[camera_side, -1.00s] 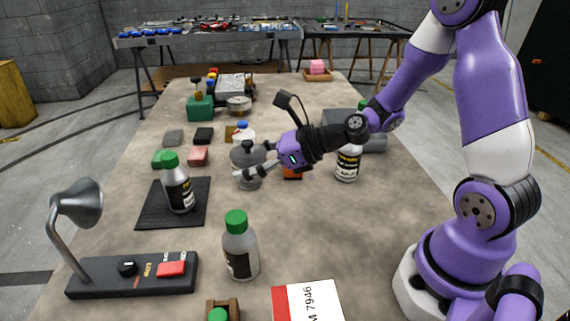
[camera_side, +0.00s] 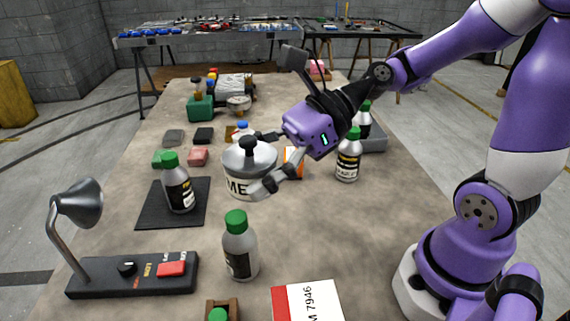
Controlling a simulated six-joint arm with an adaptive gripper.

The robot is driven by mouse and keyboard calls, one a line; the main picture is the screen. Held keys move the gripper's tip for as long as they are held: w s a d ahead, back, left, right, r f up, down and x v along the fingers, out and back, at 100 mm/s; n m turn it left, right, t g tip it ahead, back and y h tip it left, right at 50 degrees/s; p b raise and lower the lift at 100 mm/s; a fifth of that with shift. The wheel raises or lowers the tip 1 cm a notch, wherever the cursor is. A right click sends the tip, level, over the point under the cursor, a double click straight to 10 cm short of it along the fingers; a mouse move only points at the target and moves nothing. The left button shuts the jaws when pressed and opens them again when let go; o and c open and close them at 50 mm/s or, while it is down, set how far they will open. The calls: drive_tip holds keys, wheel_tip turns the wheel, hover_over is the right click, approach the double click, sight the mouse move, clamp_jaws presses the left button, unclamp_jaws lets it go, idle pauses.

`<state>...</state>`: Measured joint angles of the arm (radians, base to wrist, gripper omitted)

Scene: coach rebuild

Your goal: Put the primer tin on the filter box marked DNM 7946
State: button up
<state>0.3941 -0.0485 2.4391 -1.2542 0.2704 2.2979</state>
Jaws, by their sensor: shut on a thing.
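The primer tin (camera_side: 238,184) is a round grey tin with a dark knob on its lid and a white label showing the letters "ME". My gripper (camera_side: 262,163) is shut around its sides, one finger on the near side and one on the far side. The tin looks upright and raised above the table, left of centre. The filter box (camera_side: 318,301), white with a red end and marked "M 7946" in the visible part, lies at the bottom edge of the view, partly cut off. Its top is bare where it shows.
A green-capped bottle (camera_side: 239,247) stands between tin and box, slightly left. Another bottle (camera_side: 178,190) stands on a black mat (camera_side: 146,212). A lamp (camera_side: 77,205) stands front left. Bottles (camera_side: 348,160) stand right of an orange-and-white box (camera_side: 294,156).

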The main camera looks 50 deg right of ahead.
sight(283, 314)
drive_tip(key=s+a+f+n+g, duration=0.1)
drive_tip(key=s+a+n+g, duration=0.1)
drive_tip(key=s, duration=0.1)
drive_tip(key=s+a+f+n+g, duration=0.1)
drive_tip(key=s+a+n+g, duration=0.1)
drive_tip(key=s+a+g, duration=0.1)
drive_tip(key=s+a+f+n+g+y, duration=0.1)
drive_tip(key=s+a+n+g, duration=0.1)
drive_tip(key=s+n+g, duration=0.1)
drive_tip(key=shift+s+a+f, duration=0.15)
drive_tip(key=shift+s+a, duration=0.15)
drive_tip(key=shift+s, duration=0.45)
drive_tip(key=shift+f, duration=2.4)
drive_tip(key=o, duration=1.4)
drive_tip(key=shift+f, duration=0.15)
